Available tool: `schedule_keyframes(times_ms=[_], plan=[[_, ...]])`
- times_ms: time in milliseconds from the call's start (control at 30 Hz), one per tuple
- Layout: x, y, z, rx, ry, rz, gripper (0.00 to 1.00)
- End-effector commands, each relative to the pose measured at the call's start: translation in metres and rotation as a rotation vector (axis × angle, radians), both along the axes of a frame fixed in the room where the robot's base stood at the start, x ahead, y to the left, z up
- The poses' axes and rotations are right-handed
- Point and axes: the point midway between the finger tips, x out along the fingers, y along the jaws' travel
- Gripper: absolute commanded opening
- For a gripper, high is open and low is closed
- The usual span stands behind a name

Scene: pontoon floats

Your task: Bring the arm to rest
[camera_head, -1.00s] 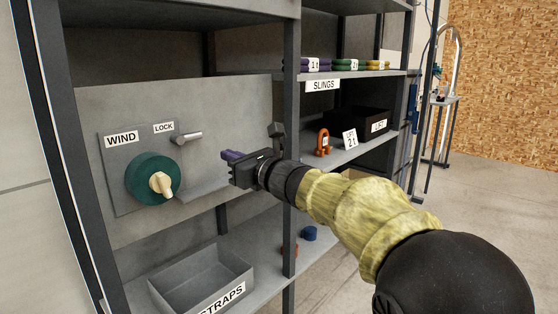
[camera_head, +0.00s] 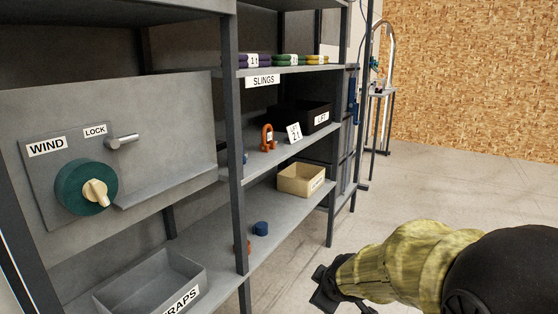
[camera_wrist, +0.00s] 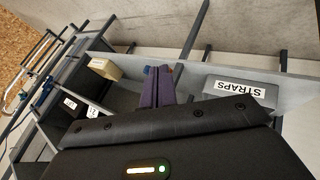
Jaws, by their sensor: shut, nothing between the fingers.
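My gripper (camera_head: 326,290) hangs low in front of the shelving at the bottom of the head view, at the end of my yellow-sleeved arm. It is apart from the shelves. In the wrist view its two purple fingers (camera_wrist: 158,88) lie together with nothing between them. The fingertips are hard to make out in the head view.
The shelving holds a panel with a green WIND knob (camera_head: 86,187) and a LOCK lever (camera_head: 122,141), a grey STRAPS bin (camera_head: 150,283), an orange shackle (camera_head: 267,138), a black LIFT bin (camera_head: 303,115) and a tan box (camera_head: 301,179). Floor (camera_head: 430,185) at right is clear.

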Motion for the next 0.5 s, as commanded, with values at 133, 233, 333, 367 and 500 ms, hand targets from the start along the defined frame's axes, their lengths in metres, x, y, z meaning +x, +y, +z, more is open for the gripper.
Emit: schedule_keyframes(times_ms=[133, 233, 333, 367, 500], plan=[[-0.057, -0.027, -0.036, 0.169, 0.188, -0.328, 0.00], [-0.089, -0.036, -0.053, 0.252, 0.286, -0.515, 0.00], [-0.119, -0.042, -0.066, 0.320, 0.367, -0.684, 0.00], [-0.128, -0.043, -0.070, 0.338, 0.389, -0.733, 0.00], [-0.156, -0.046, -0.068, 0.394, 0.462, -0.894, 0.00]])
